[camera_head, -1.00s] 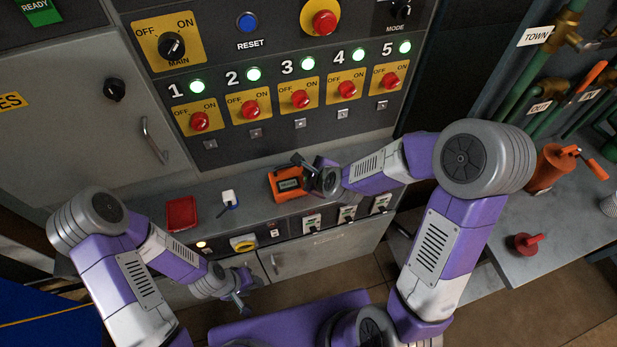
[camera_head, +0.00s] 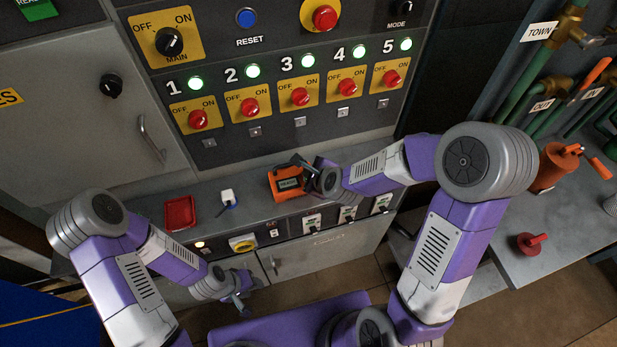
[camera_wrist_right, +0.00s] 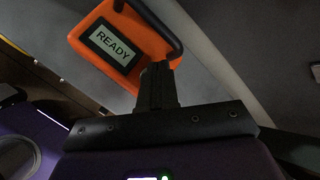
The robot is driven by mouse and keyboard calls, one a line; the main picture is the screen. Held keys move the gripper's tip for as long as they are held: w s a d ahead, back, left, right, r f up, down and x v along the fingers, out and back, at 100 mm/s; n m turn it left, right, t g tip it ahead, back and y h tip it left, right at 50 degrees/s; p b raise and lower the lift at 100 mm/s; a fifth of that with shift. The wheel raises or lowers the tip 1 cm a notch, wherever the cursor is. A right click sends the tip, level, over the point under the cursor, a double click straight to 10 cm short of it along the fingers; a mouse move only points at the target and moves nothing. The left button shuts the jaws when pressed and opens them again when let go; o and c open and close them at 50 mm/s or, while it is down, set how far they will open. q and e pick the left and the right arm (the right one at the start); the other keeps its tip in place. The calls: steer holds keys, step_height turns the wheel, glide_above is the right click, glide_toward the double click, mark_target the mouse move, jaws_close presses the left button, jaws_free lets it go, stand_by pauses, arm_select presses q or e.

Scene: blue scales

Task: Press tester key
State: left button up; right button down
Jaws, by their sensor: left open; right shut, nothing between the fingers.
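The orange tester (camera_head: 288,184) lies on the grey ledge below the switch panel. Its small display reads READY in the right wrist view (camera_wrist_right: 112,45). My right gripper (camera_head: 303,165) is at the tester's right side and partly covers it. In the right wrist view its shut fingers (camera_wrist_right: 156,75) are at the tester's lower edge; I cannot tell whether they touch it. The tester's key is not clearly visible. My left gripper (camera_head: 243,295) is open and empty, low in front of the cabinet, away from the tester.
A red tray (camera_head: 180,213) and a small white and blue item (camera_head: 228,198) lie left on the ledge. The panel (camera_head: 300,120) behind has several red switches under lit green lamps.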

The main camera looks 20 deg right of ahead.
steer(key=shift+f+b, duration=0.4)
steer(key=shift+b, duration=0.1)
stand_by(0.5)
steer(key=shift+r, duration=0.15)
steer(key=shift+r+p, duration=0.5)
steer(key=shift+r, duration=0.2)
steer(key=shift+r, duration=0.1)
step_height(320, 180, up, 5)
steer(key=p, duration=0.4)
stand_by(0.9)
